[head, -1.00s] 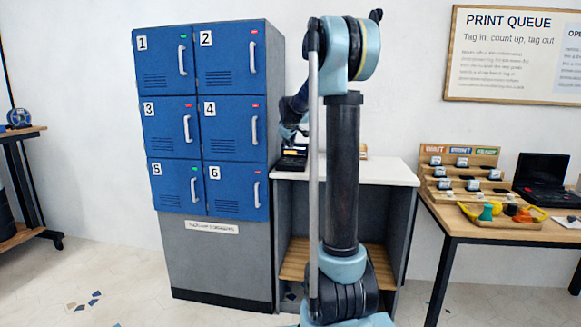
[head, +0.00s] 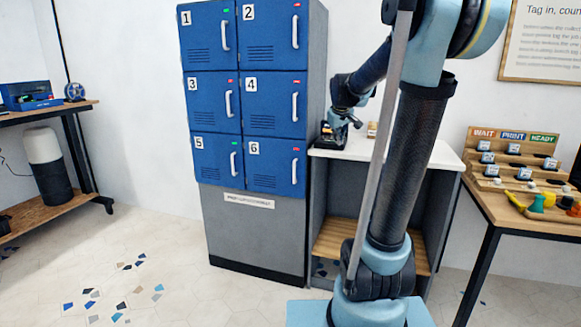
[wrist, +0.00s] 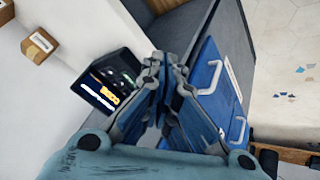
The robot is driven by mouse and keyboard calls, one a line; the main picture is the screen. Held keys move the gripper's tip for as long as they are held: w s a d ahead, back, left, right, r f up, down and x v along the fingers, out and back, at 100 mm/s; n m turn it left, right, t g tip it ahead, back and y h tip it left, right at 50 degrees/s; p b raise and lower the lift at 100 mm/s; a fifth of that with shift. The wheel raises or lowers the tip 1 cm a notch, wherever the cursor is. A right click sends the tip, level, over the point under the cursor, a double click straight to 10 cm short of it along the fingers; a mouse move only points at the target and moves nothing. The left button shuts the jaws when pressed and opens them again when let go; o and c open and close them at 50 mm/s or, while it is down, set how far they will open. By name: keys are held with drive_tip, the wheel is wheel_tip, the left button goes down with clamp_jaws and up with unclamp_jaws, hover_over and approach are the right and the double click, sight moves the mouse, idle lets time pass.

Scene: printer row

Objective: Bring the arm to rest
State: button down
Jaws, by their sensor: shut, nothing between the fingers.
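My arm stands in the middle right of the head view, its upper part leaning right and its forearm folded back over a white counter (head: 415,151). My gripper (head: 347,118) is small there, beside the locker cabinet's right side and close to a black device (head: 327,138) on the counter. In the wrist view my gripper (wrist: 168,68) is shut and empty, its fingers meeting near the top. The black device (wrist: 108,84) with an orange display shows left of the fingers. I cannot tell whether the gripper touches anything.
The blue locker cabinet (head: 245,122) has numbered doors, all looking shut. At right a wooden table (head: 490,205) bears a tag rack (head: 510,158). A shelf (head: 75,112) stands at left. Floor at front left is clear.

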drive_tip(key=s+f+m+g, duration=0.1)
drive_tip(key=s+f, duration=0.5)
drive_tip(key=s, duration=0.6)
drive_tip(key=s+f+m+g, duration=0.2)
drive_tip(key=s+f, duration=0.5)
drive_tip(key=s, duration=0.6)
drive_tip(key=s+f+m+g, duration=0.1)
drive_tip(key=s+f+m, duration=0.1)
drive_tip(key=s+f, duration=0.5)
drive_tip(key=s, duration=0.6)
drive_tip(key=shift+s+g+y, duration=0.15)
drive_tip(key=shift+g+y, duration=0.25)
drive_tip(key=shift+a+f, duration=0.1)
